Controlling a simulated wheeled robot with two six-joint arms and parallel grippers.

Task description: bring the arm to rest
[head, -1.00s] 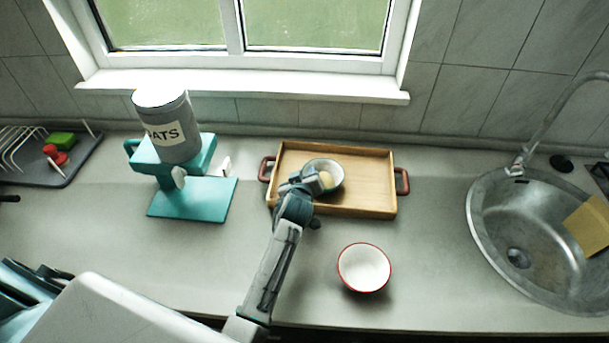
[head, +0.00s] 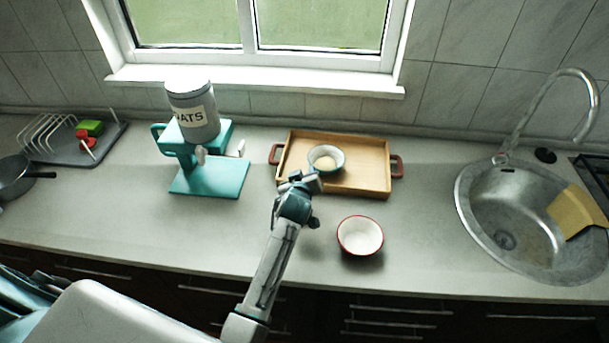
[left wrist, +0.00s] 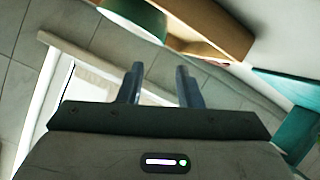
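My left arm reaches up from the bottom of the head view. Its gripper (head: 308,182) is at the front left edge of the wooden tray, just in front of the teal bowl and apart from it. In the left wrist view the two fingers (left wrist: 159,82) stand apart with nothing between them. The teal bowl (head: 326,158) stands upright on the tray (head: 365,178) with something pale tan inside; part of it also shows in the left wrist view (left wrist: 135,17). My right gripper is not in view.
A red-rimmed white bowl (head: 360,236) stands on the counter right of my arm. A teal stand (head: 210,178) with a grey oats canister (head: 193,110) is at the left. A sink (head: 520,225) is at the right.

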